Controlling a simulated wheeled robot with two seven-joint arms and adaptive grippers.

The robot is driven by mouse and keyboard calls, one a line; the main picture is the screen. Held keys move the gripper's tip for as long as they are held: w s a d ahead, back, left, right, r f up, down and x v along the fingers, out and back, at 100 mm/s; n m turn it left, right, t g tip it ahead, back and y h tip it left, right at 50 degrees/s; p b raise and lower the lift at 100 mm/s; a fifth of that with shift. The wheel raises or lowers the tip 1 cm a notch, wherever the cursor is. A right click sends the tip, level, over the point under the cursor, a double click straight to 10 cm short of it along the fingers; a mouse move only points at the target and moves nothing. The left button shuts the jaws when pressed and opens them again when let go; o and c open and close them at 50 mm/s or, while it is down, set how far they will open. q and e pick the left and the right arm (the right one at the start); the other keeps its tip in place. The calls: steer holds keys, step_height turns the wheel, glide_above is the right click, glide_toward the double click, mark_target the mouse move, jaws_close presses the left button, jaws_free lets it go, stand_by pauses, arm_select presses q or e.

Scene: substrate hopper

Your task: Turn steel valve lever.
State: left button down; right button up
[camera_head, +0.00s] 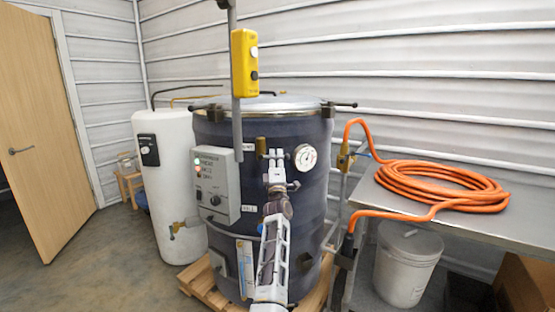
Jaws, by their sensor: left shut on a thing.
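A dark blue cylindrical vessel (232,140) with a steel lid stands in the middle on a wooden pallet. My left gripper (276,160) is at the front of the vessel, between the grey control box and the round gauge. It is shut on a small part there, which looks like the steel valve lever, but the fingers hide most of it. A small brass-coloured fitting (260,145) shows just left of the fingertips. My right gripper is not in view.
A grey control box (212,184) and a round gauge (305,157) flank the gripper. A yellow pendant (244,63) hangs in front of the lid. Orange hose (440,176) lies coiled on a steel table (390,204) at right. A white tank (165,160) stands left; floor is clear further left.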

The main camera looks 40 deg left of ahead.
arm_select(q)
steer(key=c, duration=1.5)
jaws_free()
steer(key=v, duration=0.7)
steer(key=shift+s+d, duration=0.15)
steer(key=shift+f, duration=0.2)
